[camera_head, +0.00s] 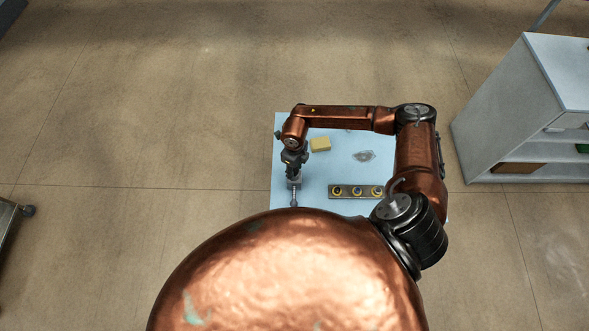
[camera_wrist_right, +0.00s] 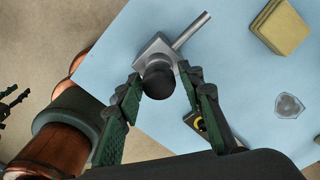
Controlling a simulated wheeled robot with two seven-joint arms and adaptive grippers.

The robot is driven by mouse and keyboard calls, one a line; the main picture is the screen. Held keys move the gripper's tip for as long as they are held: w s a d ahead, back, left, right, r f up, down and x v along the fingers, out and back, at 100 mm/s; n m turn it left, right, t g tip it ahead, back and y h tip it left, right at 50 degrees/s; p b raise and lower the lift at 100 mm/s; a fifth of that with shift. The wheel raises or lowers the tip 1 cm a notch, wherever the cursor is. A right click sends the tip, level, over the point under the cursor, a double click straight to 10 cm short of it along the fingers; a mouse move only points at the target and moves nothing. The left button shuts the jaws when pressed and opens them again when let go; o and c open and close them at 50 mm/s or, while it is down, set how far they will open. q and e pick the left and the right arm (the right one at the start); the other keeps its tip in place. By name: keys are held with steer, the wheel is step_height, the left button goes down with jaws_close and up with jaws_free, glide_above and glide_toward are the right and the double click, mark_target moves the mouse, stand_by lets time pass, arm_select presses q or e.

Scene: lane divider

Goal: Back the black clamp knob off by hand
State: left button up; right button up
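The black clamp knob (camera_wrist_right: 158,80) is a round ball-like cap in the right wrist view, on a grey metal clamp block (camera_wrist_right: 152,50) with a metal rod (camera_wrist_right: 191,30) sticking out. My right gripper (camera_wrist_right: 161,82) is open, its green fingers on either side of the knob with a gap showing on each side; depth is hard to judge. In the head view my right gripper (camera_head: 293,160) hangs over the clamp block (camera_head: 294,182) and hides the knob. At the left edge of the wrist view a dark claw-like part (camera_wrist_right: 12,104) may be my left gripper; its state is unclear.
The clamp is at the left part of a light blue table (camera_head: 325,172). A yellow block (camera_head: 320,144), a grey badge-shaped piece (camera_head: 364,156) and a dark strip with yellow-ringed holes (camera_head: 347,191) lie to its right. A white shelf unit (camera_head: 510,120) stands at right.

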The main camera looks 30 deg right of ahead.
steer(key=m, duration=1.2)
steer(key=shift+c, duration=0.7)
steer(key=c, duration=0.5)
steer(key=shift+o, duration=0.2)
steer(key=n, duration=1.2)
